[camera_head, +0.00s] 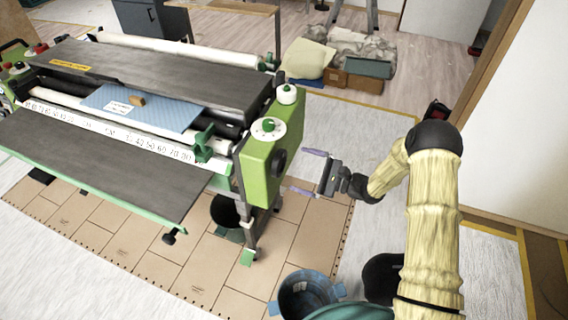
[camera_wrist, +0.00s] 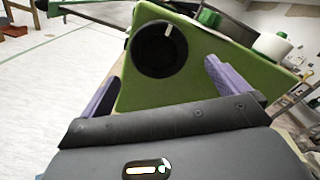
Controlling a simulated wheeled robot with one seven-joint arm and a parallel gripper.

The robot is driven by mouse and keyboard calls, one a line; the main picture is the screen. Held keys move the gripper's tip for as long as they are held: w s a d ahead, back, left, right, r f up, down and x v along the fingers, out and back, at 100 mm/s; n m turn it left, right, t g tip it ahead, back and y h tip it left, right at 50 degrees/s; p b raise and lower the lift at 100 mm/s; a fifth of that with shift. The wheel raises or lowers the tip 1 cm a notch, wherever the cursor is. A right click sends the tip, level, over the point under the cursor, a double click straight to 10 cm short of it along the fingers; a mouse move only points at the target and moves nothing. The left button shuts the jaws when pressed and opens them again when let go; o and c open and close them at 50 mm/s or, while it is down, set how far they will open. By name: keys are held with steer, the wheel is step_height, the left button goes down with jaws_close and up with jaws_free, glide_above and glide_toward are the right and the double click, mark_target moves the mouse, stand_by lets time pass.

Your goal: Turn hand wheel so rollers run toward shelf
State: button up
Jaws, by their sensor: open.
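The wallpaper paster is a long machine with a green end housing (camera_head: 262,160). The black round hand wheel (camera_head: 279,163) sits on the outer face of that housing. In the wrist view the hand wheel (camera_wrist: 159,49) is seen nearly face on, with a pale mark near its top. My gripper (camera_head: 302,172) is open, with its purple fingers pointing at the housing, apart from the wheel. In the wrist view my gripper's fingers (camera_wrist: 158,85) stand left and right below the wheel, with nothing between them. The rollers (camera_head: 112,125) run along the machine. The dark shelf (camera_head: 95,172) extends at its front.
A blue-rimmed bucket (camera_head: 306,293) stands on the floor below my arm. A dark bin (camera_head: 228,212) is under the machine. A white knob (camera_head: 268,128) with a green centre tops the housing. Boxes and cloth (camera_head: 340,62) lie behind. A wall is at right.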

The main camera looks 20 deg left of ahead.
mark_target(283, 164)
steer(key=a, duration=0.6)
steer(key=shift+w+a, duration=0.25)
steer(key=shift+a, duration=0.05)
steer(key=shift+c, duration=0.2)
steer(key=c, duration=0.8)
steer(key=shift+n, duration=0.4)
